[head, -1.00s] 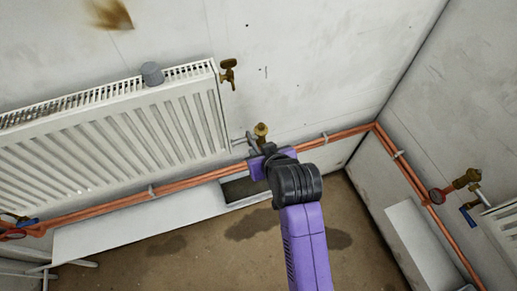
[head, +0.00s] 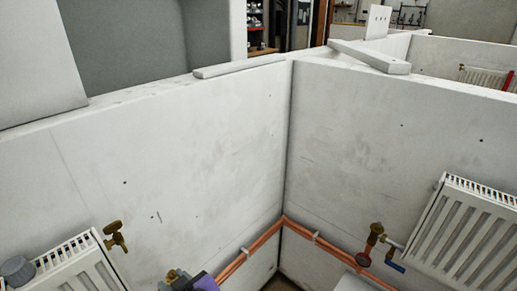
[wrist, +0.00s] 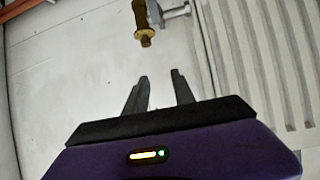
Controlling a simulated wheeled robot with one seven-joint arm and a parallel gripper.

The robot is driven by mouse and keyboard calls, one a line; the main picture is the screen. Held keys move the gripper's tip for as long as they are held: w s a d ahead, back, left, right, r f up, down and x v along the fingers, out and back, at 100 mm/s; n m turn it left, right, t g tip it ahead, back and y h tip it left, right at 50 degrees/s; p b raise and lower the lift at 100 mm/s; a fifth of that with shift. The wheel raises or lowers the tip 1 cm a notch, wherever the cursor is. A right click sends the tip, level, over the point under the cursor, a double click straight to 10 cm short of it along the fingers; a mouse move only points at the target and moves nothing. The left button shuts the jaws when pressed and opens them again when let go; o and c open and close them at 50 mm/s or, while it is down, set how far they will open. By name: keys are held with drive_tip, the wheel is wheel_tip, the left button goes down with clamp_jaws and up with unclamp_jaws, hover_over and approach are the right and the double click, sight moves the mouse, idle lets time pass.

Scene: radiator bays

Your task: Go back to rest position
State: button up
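My gripper (wrist: 160,84) is open in the wrist view, with its two dark fingers apart and nothing between them. A brass fitting (wrist: 144,24) hangs beyond the fingertips, apart from them, with a grey connector at its right. In the head view, a purple part of my arm (head: 204,283) shows at the bottom edge, beside a brass fitting (head: 175,277). My fingers cannot be made out in the head view.
White radiators stand at left (head: 75,272) and right (head: 468,235). Copper pipes (head: 325,250) run low along the corner walls. A valve with a blue handle (head: 393,265) is by the right radiator. Boards lie on the wall top (head: 240,67).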

drive_tip(key=s+d+r+m+t+h, duration=0.1)
drive_tip(key=s+d+m+t, duration=0.4)
drive_tip(key=d, duration=0.7)
drive_tip(key=s+d+r+t+h, duration=0.1)
drive_tip(key=s+d+r+t, duration=0.15)
drive_tip(key=s+d, duration=0.65)
drive_tip(key=s+d+m+g+h+b, duration=0.1)
drive_tip(key=s+d+m+h, duration=0.3)
drive_tip(key=s+d, duration=1.5)
drive_tip(key=shift+d+f+h+b, duration=0.15)
drive_tip(key=shift+f+h+b, duration=0.25)
drive_tip(key=shift+h, duration=0.8)
